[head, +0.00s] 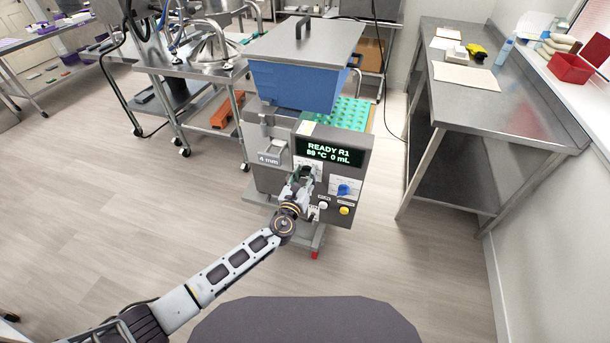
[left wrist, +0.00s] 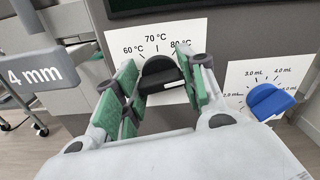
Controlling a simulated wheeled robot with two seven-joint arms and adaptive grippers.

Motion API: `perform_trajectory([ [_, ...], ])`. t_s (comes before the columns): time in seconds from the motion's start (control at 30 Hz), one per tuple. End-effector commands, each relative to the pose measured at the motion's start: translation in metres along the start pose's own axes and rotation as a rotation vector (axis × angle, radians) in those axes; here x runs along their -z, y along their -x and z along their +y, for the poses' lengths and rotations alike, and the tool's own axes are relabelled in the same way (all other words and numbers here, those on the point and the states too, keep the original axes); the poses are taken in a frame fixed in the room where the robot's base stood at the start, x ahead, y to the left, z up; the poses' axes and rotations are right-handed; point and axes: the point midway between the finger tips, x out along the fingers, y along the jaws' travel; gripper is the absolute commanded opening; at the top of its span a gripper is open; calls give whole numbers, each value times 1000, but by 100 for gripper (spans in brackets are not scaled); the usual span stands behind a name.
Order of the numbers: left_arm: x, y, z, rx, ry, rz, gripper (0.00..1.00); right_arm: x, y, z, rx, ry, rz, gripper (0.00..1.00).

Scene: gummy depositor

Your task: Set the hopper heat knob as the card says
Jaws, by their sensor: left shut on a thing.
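The depositor (head: 269,177) stands ahead of me with a blue hopper (head: 295,87) under a grey lid. Its display (head: 328,153) reads READY R1, 89 °C and 0 mL. My left gripper (head: 305,175) is at the front panel. In the left wrist view my left gripper (left wrist: 160,84) has its green pads shut on the black heat knob (left wrist: 160,72). The dial card (left wrist: 152,43) behind it shows 60, 70 and 80 °C marks; other marks are hidden. Where the knob points is unclear. The task's card cannot be made out. My right gripper is not in view.
A blue volume knob (head: 344,190) sits right of the heat knob, with a white button (head: 323,205) and a yellow button (head: 344,211) below. A 4 mm plate (head: 269,158) is on the left. A green mould tray (head: 348,113) lies behind. A steel table (head: 480,100) stands right.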

Motion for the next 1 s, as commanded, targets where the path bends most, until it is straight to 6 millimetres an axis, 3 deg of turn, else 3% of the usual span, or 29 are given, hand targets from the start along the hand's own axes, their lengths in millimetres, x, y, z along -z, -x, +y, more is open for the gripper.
perform_trajectory([
  [0.17,3,1,0,0,0,4,17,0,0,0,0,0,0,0],
  [0.2,3,1,0,0,1,4,42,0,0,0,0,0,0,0],
  [0.37,2,1,0,0,1,3,62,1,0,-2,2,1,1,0],
  [0.77,1,1,0,0,2,1,62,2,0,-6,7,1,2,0],
  [1.0,1,12,0,0,3,2,62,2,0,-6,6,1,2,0],
])
